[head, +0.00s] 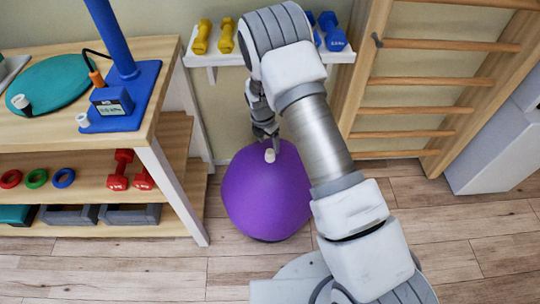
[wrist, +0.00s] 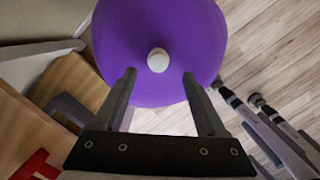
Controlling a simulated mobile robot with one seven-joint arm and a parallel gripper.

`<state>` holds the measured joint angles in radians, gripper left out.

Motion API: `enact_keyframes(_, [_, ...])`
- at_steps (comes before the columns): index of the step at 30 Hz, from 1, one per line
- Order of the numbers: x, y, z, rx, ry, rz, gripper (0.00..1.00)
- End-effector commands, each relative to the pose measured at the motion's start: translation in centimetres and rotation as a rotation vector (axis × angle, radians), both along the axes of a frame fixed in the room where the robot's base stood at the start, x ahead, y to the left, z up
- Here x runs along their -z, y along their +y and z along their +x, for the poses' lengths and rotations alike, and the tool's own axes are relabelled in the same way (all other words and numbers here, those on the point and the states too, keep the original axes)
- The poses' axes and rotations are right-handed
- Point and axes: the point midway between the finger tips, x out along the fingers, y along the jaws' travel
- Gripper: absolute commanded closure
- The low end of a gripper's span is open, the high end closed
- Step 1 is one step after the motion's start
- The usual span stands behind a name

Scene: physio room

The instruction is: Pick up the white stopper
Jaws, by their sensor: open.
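A small white stopper (head: 270,155) sits on the purple exercise ball (head: 262,195), on the side of the ball facing me. In the wrist view the white stopper (wrist: 158,60) shows against the purple ball (wrist: 160,25), just beyond and between the fingertips. My gripper (head: 266,138) is open and empty, pointing down close above the stopper. In the wrist view my gripper (wrist: 159,75) has its two fingers spread wide, one on each side of the stopper's line, with a gap to it. Nothing hides the stopper in either view.
A wooden table (head: 160,62) with a shelf stands left of the ball. On it are a blue stand (head: 125,85), a teal disc (head: 55,84) and other small white pieces. A white dumbbell rack (head: 200,60) is behind; wooden wall bars (head: 440,80) stand right. Floor in front is clear.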

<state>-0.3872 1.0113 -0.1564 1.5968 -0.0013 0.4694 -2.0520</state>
Motion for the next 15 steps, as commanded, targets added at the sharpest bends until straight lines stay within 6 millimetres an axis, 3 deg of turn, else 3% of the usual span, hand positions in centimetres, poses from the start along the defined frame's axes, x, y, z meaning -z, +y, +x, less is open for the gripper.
enact_keyframes(9, [4.1, -0.2, 0.6, 0.001, 0.001, -0.001, 0.26])
enact_keyframes(15, [5.3, -0.4, 0.8, 0.001, 0.000, 0.000, 0.26])
